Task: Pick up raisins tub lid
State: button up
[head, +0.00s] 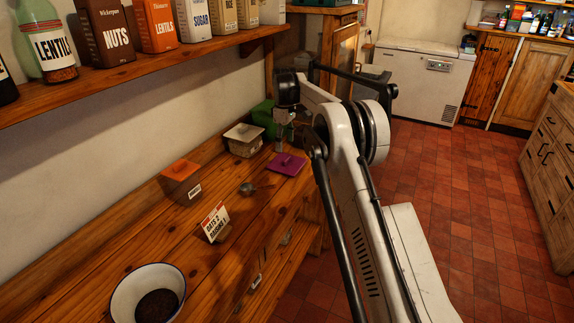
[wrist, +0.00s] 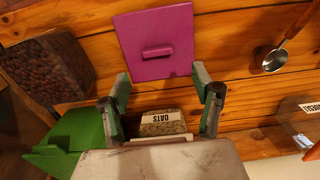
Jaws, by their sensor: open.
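A flat purple lid (head: 286,164) with a bar handle lies on the wooden counter. It also shows in the wrist view (wrist: 155,62), at the top centre. My gripper (head: 284,148) is open and empty beside the lid; its two fingers (wrist: 160,88) stand apart at the lid's lower corners in the wrist view. An orange-lidded tub (head: 181,172) with a small white label stands at the left against the wall. The label is too small to read surely, and no lid is clearly marked raisins.
A tub labelled OATS (wrist: 163,122) sits near my fingers. A dark pebbly-filled container (wrist: 45,68) and a green object (wrist: 60,155) are at left in the wrist view. A scoop (head: 250,188), card (head: 215,221) and enamel bowl (head: 122,293) stand on the counter. A shelf (head: 130,78) overhangs it.

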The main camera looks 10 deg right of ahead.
aim_at(287, 162)
jog(key=shift+d+f+p, duration=0.2)
jog(key=shift+f+p, duration=0.15)
jog(key=shift+f, duration=3.5)
jog(key=c, duration=1.1)
